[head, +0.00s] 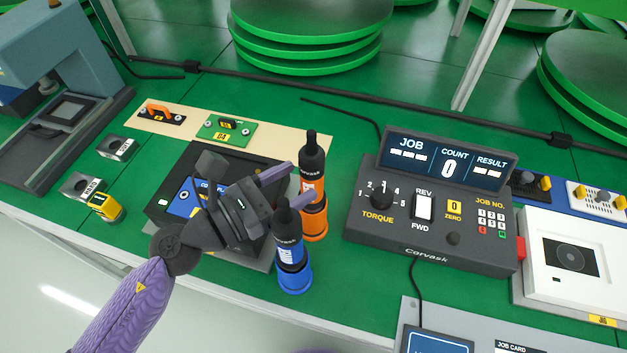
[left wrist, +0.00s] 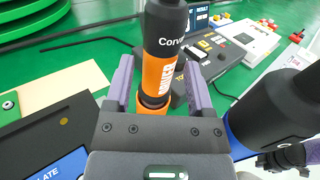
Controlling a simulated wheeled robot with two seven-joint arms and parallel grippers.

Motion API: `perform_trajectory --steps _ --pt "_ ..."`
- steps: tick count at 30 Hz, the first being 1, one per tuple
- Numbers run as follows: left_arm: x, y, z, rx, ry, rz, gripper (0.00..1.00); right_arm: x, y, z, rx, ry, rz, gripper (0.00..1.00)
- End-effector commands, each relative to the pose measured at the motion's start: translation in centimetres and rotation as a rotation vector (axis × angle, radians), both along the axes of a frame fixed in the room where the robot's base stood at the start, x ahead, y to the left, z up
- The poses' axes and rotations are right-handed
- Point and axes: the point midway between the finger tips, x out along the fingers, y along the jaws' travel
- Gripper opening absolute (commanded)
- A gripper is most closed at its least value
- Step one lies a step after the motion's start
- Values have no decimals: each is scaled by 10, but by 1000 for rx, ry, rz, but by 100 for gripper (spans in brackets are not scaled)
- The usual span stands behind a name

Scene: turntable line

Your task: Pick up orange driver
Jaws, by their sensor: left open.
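The orange driver (head: 313,187) stands upright in an orange ring base, with a black top and an orange body. The blue driver (head: 290,250) stands in front of it in a blue base. My left gripper (head: 304,178) is open, its two purple fingers reaching toward the orange driver. In the left wrist view, the orange driver (left wrist: 158,75) shows between the open fingers (left wrist: 158,78), which are not closed on it. Whether a finger touches it I cannot tell. The blue driver's black upper part (left wrist: 270,110) is close by on the right.
A torque controller (head: 432,235) with a display stands right of the drivers. A dark plate fixture (head: 170,215) lies under my left wrist. A beige strip (head: 285,138) with parts is behind it. Stacked green turntables (head: 310,55) are at the back. A press (head: 60,60) stands at left.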

Motion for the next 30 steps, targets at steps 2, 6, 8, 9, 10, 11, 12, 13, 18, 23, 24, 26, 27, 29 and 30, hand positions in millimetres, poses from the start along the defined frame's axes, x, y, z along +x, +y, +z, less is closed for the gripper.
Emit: perform_trajectory --steps 2,6,8,9,10,11,12,13,18,23,24,26,27,29,30 --pt "7 -10 2 -3 -1 1 69 1 0 3 0 -2 0 0" --pt "10 -15 0 -1 1 1 69 2 -1 3 -2 -5 1 0" --pt "9 -15 0 -1 1 1 69 3 -2 3 -3 -8 2 0" --pt "9 -14 0 -1 1 1 69 5 -3 3 -4 -9 2 0" --pt "9 -14 0 -1 2 1 67 5 -3 3 -4 -11 3 0" --pt "9 -14 0 -1 2 1 61 6 -3 3 -4 -12 3 0" --pt "9 -14 0 -1 2 1 52 8 -4 2 -6 -15 3 0" --pt "9 -14 0 -1 2 1 46 9 -4 2 -5 -17 3 0" --pt "9 -14 0 -1 2 1 10 14 -5 2 -8 -25 4 0" --pt "9 -14 0 -1 2 1 0 14 -6 2 -8 -25 4 0" --pt "9 -14 0 -1 2 1 0 14 -6 2 -8 -25 4 0" --pt "9 -14 1 -3 1 1 0 13 -6 2 -9 -24 3 0" --pt "9 -14 1 -3 1 1 0 12 -6 2 -8 -22 3 0" --pt "9 -14 1 -3 1 1 0 11 -6 2 -8 -20 3 0" --pt "9 -14 1 -3 1 1 0 10 -6 2 -9 -19 2 0"
